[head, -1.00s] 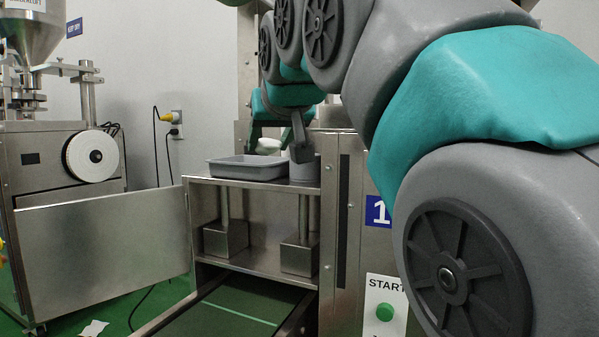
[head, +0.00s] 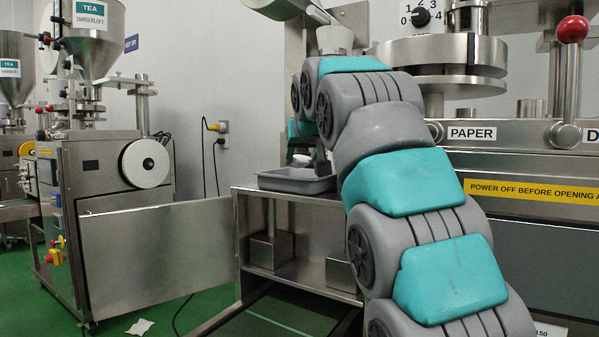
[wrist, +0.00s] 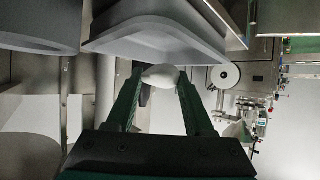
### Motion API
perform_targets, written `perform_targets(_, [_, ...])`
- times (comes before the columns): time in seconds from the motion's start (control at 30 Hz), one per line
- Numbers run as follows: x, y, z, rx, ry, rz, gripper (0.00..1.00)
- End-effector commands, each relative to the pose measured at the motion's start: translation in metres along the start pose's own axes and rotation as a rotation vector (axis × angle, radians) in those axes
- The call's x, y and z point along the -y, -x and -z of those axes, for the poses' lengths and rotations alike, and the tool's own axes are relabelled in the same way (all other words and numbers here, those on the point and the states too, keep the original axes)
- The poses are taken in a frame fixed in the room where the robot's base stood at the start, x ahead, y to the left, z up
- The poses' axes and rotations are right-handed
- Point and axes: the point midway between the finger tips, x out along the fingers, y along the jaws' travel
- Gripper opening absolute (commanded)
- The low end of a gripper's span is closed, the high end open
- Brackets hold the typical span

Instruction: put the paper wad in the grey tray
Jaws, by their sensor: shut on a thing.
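The paper wad (wrist: 161,77) is white and rounded, held between the two fingertips of my gripper (wrist: 160,84) in the wrist view. In the head view my gripper (head: 303,150) is at the grey tray, with its tip partly hidden by my arm; the wad shows there as a small pale patch (head: 301,160). The grey tray (head: 290,184) is shallow and rectangular and sits on top of a steel cabinet. In the wrist view the tray (wrist: 150,46) lies just beyond the wad. I cannot tell whether the wad is over the tray or behind its rim.
The steel cabinet (head: 250,228) has an open door (head: 160,258) swung left. Another grey container (wrist: 40,28) is beside the tray in the wrist view. A machine with a white reel (head: 146,164) stands left. A white scrap (head: 140,326) lies on the green floor.

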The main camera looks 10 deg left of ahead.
Motion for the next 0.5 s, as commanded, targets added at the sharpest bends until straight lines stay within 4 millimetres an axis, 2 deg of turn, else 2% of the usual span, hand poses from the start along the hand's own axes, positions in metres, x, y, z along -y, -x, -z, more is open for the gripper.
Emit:
perform_targets(0.23, [0.001,-0.022,0.011,0.0,0.0,0.0,0.02])
perform_targets(0.5, [0.002,-0.028,0.01,0.001,0.0,0.0,0.02])
